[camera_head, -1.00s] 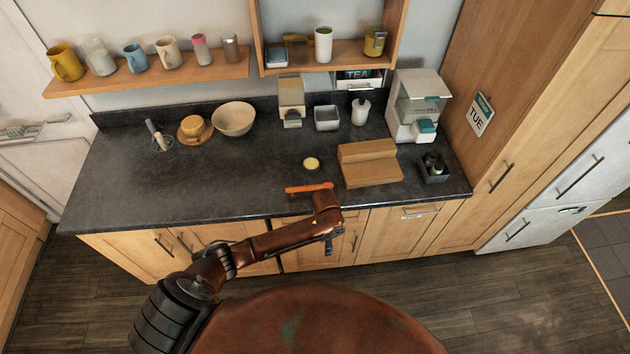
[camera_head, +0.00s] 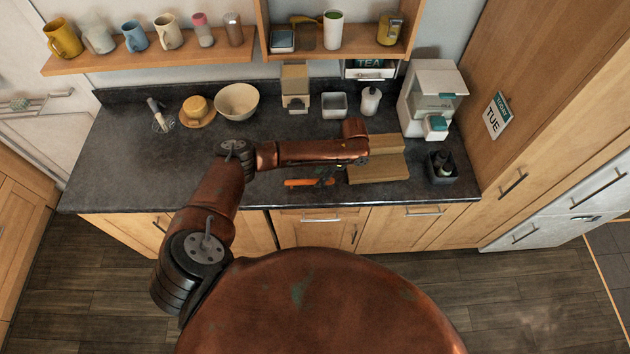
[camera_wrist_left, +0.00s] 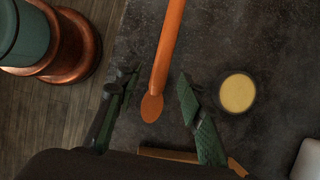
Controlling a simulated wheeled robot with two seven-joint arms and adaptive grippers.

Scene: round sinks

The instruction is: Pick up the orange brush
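The orange brush (camera_head: 306,182) lies on the dark countertop near its front edge, left of the wooden board. In the left wrist view its long orange handle (camera_wrist_left: 168,45) runs down from the top edge and ends in a rounded tip. My left gripper (camera_head: 326,175) is over the counter at the brush's right end. In the left wrist view the open green fingers of this gripper (camera_wrist_left: 158,85) stand on either side of the handle's end, apart from it. My right gripper is not in view.
A round yellow-topped dish (camera_wrist_left: 238,92) sits right of the fingers. A stepped wooden board (camera_head: 385,172) and a dark caddy (camera_head: 441,168) stand to the right. A bowl (camera_head: 237,101) and a coffee machine (camera_head: 431,97) are further back. The counter's left front is clear.

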